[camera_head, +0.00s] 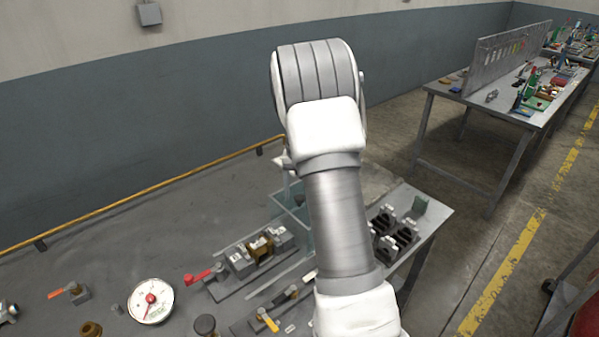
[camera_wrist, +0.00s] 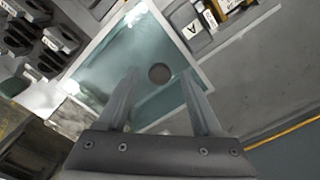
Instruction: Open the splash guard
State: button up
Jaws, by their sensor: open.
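The splash guard appears to be the pale teal, see-through panel with a light rim (camera_wrist: 147,42) in the wrist view. A dark round spot (camera_wrist: 159,73) shows on it, and I cannot tell whether it is a knob or a hole. My gripper (camera_wrist: 158,76) is open and empty, its two fingers on either side of the spot in the picture. I cannot tell whether they touch the panel. In the head view part of a teal piece (camera_head: 290,200) shows left of my arm, which hides the rest and most of my gripper.
The bench holds a red-handled fixture (camera_head: 205,275), a round gauge (camera_head: 151,301), a yellow-handled clamp (camera_head: 268,321) and dark blocks (camera_head: 395,235) close by. A yellow rail (camera_head: 140,192) runs along the back edge. Another table (camera_head: 500,95) stands far right.

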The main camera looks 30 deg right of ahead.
notch_tip(320, 180, up, 17)
dwell(0.4)
jog(key=s+a+r+n+t, duration=0.3)
jog(key=s+a+r, duration=0.5)
jog(key=s+a, duration=0.45)
jog(key=s+a+f+n+t, duration=0.1)
jog(key=s+a+f+n, duration=0.1)
jog(key=s, duration=0.5)
jog(key=s+a+f+n+t, duration=0.1)
jog(key=s+a, duration=0.3)
jog(key=s, duration=0.4)
jog(key=shift+s+a+f+n+t, duration=0.15)
jog(key=shift+a+f+n+t, duration=0.2)
jog(key=shift+f, duration=0.5)
